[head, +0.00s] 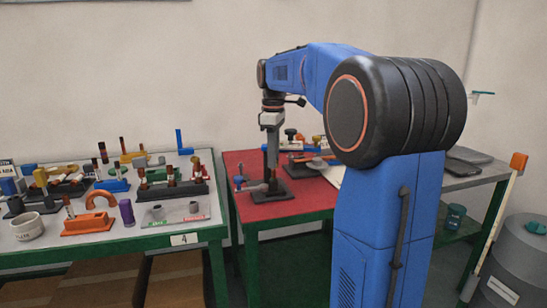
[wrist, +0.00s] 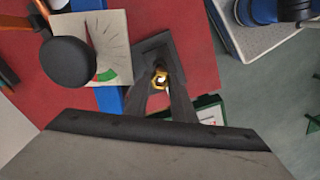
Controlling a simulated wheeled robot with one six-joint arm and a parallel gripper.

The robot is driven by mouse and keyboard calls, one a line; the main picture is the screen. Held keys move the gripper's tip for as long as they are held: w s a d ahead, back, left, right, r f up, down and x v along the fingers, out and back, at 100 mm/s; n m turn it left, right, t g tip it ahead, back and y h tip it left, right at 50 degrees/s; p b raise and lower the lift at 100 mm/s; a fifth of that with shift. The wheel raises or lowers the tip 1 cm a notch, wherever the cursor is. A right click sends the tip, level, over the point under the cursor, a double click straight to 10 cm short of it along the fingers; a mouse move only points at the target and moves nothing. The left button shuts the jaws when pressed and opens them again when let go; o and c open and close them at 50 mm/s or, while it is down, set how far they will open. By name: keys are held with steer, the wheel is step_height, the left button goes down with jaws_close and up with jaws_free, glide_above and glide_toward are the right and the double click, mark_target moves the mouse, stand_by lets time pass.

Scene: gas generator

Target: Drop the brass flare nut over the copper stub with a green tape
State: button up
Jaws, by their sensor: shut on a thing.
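My gripper (head: 272,183) points down over the red mat in the head view. In the wrist view its two dark fingers (wrist: 161,92) close around the brass flare nut (wrist: 161,77), a small gold ring with a pale centre. A dark square base plate (wrist: 153,47) lies below the nut. The same dark base (head: 284,192) shows under my fingers in the head view. I cannot tell whether the nut touches anything below it. I cannot make out the copper stub with green tape for certain; my fingers and the nut may hide what stands on the base.
A white gauge card (wrist: 112,30) with a green sector and a black round knob (wrist: 68,62) lie left of the nut. The left table (head: 120,241) is crowded with racks, copper pieces and small tools. Bare red mat (head: 310,203) shows right of the base.

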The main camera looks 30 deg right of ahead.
mark_target(273, 170)
steer(key=shift+f, duration=1.8)
steer(key=o, duration=0.8)
steer(key=shift+r, duration=0.15)
step_height(273, 170, up, 17)
stand_by(0.4)
steer(key=shift+s, duration=0.1)
stand_by(0.4)
